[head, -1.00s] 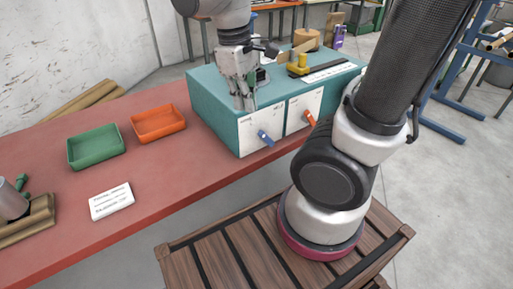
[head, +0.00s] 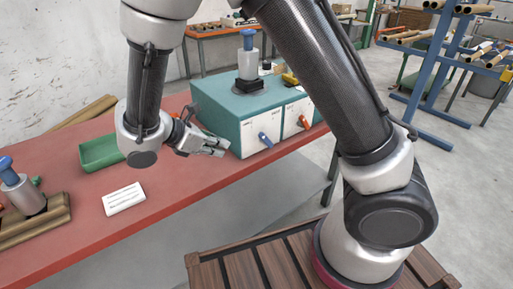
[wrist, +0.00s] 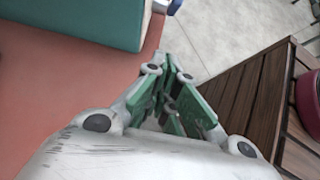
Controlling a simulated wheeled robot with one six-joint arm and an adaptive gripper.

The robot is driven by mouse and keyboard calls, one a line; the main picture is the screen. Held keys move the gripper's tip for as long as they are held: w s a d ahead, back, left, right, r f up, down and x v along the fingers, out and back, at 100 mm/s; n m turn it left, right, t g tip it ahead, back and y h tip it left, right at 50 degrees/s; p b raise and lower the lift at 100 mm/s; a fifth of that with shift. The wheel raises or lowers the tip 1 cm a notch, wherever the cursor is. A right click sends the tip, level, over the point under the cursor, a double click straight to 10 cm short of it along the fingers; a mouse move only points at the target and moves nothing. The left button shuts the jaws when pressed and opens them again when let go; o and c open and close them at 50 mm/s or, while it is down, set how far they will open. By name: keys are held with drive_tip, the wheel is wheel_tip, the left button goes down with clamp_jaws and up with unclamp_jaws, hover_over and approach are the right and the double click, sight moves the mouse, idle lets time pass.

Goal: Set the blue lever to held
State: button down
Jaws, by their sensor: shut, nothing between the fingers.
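The blue lever (head: 266,140) sticks out from a white plate on the front of the teal box (head: 216,118), tilted down to the right. My gripper (head: 224,148) is shut and empty, just left of the lever in the head view and apart from it. In the wrist view the fingers (wrist: 172,62) are together, and the teal box (wrist: 95,20) is at the upper left. A blue piece (wrist: 173,6) at the wrist view's top edge looks like the lever's end. Any position marks near the lever are too small to read.
An orange lever (head: 303,122) sits right of the blue one. A blue-topped cylinder (head: 248,62) stands on the box. A green tray (head: 98,153) and a white card (head: 124,198) lie on the red table (head: 75,238). Free space lies before the box front.

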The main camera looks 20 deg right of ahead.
sight(266, 140)
drive_tip(key=shift+d, duration=0.1)
drive_tip(key=x, duration=1)
drive_tip(key=shift+d+f, duration=0.1)
drive_tip(key=shift+w+d+r, duration=0.3)
drive_tip(key=shift+d+r, duration=0.6)
drive_tip(key=shift+r, duration=0.05)
drive_tip(key=shift+w+d+r, duration=0.15)
drive_tip(key=shift+d+r, duration=0.2)
drive_tip(key=shift+d, duration=0.15)
drive_tip(key=shift+w+r, duration=0.1)
